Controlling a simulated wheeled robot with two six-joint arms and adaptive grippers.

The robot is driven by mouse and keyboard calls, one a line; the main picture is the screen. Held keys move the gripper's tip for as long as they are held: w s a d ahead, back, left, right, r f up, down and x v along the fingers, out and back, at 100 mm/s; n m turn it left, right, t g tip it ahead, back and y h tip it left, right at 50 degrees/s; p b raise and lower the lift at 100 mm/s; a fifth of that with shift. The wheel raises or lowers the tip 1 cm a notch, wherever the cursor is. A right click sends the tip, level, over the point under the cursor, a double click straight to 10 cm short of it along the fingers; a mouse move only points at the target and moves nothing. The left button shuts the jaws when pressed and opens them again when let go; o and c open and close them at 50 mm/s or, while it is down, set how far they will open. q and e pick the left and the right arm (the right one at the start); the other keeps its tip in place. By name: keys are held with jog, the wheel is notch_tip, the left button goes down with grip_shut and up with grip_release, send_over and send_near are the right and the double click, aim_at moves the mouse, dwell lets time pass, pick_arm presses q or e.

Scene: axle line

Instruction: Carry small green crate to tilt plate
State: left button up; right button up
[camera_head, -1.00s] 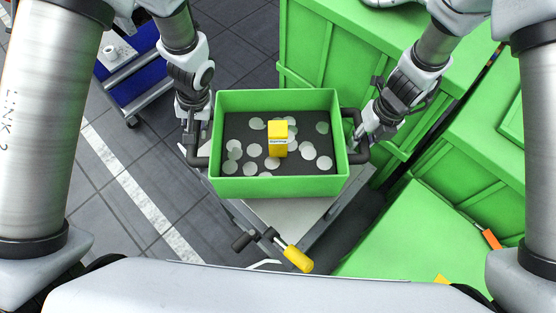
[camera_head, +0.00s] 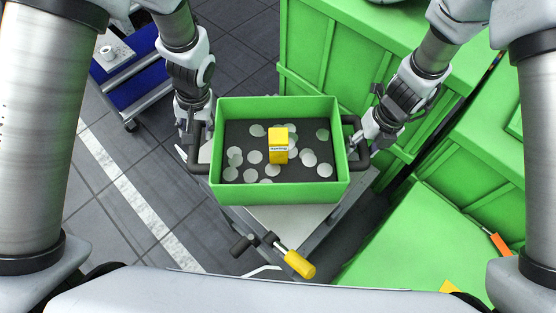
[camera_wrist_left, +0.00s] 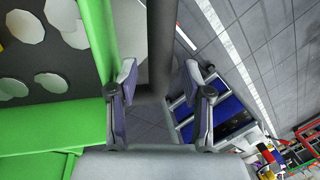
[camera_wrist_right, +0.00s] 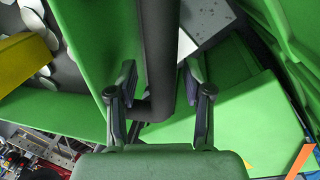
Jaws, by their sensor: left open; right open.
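The small green crate (camera_head: 278,190) has a dark floor with several pale discs and a yellow block (camera_head: 278,146) in it. It is over a light grey plate (camera_head: 290,217), apparently the tilt plate; whether it rests flat on it is hidden. My left gripper (camera_head: 192,138) is open at the crate's left dark handle (camera_head: 196,160). In the left wrist view the handle bar (camera_wrist_left: 161,40) is between the open fingers (camera_wrist_left: 159,72). My right gripper (camera_head: 368,140) is open at the right handle (camera_head: 358,161); in the right wrist view its bar (camera_wrist_right: 158,50) is between the fingers (camera_wrist_right: 158,75).
A crank with a yellow grip (camera_head: 300,264) sticks out in front of the plate's stand. Large green crates (camera_head: 340,50) stand behind and to the right. A blue cart (camera_head: 128,85) is at the back left. Tiled floor with a white stripe (camera_head: 140,205) is free at left.

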jog(key=shift+s+r, duration=0.1)
jog(key=shift+s, duration=0.05)
jog(key=shift+r, duration=0.2)
notch_tip(320, 180, up, 9)
jog(key=shift+s+r, duration=0.1)
jog(key=shift+r, duration=0.2)
pick_arm(q)
jog(key=v, duration=0.9)
jog(key=shift+r, duration=0.2)
jog(key=shift+s, duration=0.15)
pick_arm(e)
jog(key=shift+d, duration=0.1)
pick_arm(q)
jog(key=shift+s, duration=0.1)
